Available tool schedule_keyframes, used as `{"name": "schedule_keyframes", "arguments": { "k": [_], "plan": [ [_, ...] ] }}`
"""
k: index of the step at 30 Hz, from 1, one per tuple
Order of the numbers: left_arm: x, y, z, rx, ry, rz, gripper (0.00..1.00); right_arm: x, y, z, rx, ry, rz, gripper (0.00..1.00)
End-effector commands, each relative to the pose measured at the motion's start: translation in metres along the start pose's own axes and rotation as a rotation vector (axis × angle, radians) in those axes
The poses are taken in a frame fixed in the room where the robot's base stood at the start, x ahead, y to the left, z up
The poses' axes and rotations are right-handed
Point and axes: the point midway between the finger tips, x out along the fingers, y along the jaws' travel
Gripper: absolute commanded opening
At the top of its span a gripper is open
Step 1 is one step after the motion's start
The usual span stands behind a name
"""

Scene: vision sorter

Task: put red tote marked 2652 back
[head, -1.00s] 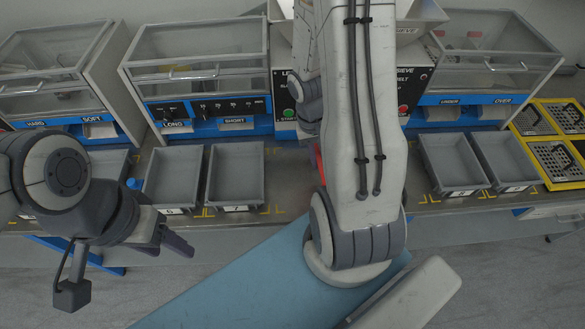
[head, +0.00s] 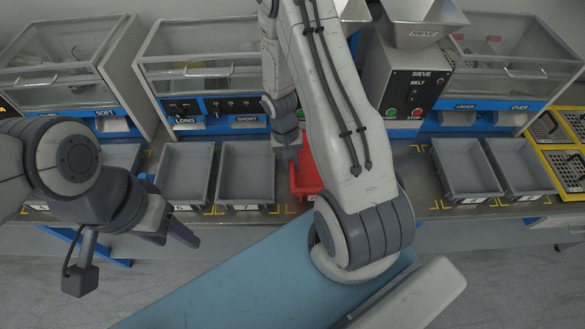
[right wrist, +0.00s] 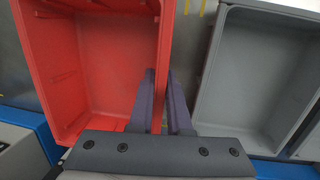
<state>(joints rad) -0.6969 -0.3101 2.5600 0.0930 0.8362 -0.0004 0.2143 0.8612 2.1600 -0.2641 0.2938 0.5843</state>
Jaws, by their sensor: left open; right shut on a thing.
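The red tote (head: 308,180) stands at the bench's front, right of the grey tote marked 7 (head: 246,172). My right arm hides part of it in the head view. In the right wrist view the empty red tote (right wrist: 95,55) fills the left side. My right gripper (right wrist: 161,75) is shut on its right-hand side wall, one finger inside and one outside. In the head view this gripper (head: 289,160) is at the tote's left edge. No number is readable on the red tote. My left gripper (head: 184,236) is open and empty, in front of the bench at left.
A grey tote (right wrist: 262,70) is close beside the gripper in the right wrist view. More grey totes (head: 464,170) stand at right. The sieve machine (head: 402,85) and clear-lidded bins (head: 205,55) line the back. A blue surface (head: 250,275) lies in front.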

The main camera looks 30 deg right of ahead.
Motion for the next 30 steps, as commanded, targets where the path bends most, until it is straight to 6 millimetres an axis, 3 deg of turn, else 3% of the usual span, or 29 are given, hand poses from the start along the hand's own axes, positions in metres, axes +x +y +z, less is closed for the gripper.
{"name": "schedule_keyframes", "arguments": {
  "k": [5,16,17,19,30],
  "plan": [
    [-0.002,0.0,0.0,0.0,0.0,0.0,0.57,0.022,-0.002,-0.002,-0.001,-0.002,0.001,0.0],
    [0.002,0.0,0.0,0.0,0.0,0.0,0.57,0.028,-0.003,-0.003,0.0,0.0,0.0,0.0],
    [0.002,0.0,0.0,0.0,0.0,0.0,0.57,0.028,-0.003,-0.003,0.0,0.0,0.0,0.2],
    [0.001,0.0,0.0,0.0,0.0,0.0,0.57,0.026,-0.003,-0.003,0.0,0.0,0.0,0.46],
    [-0.003,0.0,0.0,0.0,0.0,0.0,0.57,0.023,-0.002,-0.003,0.0,0.0,0.0,0.46]
  ]
}}
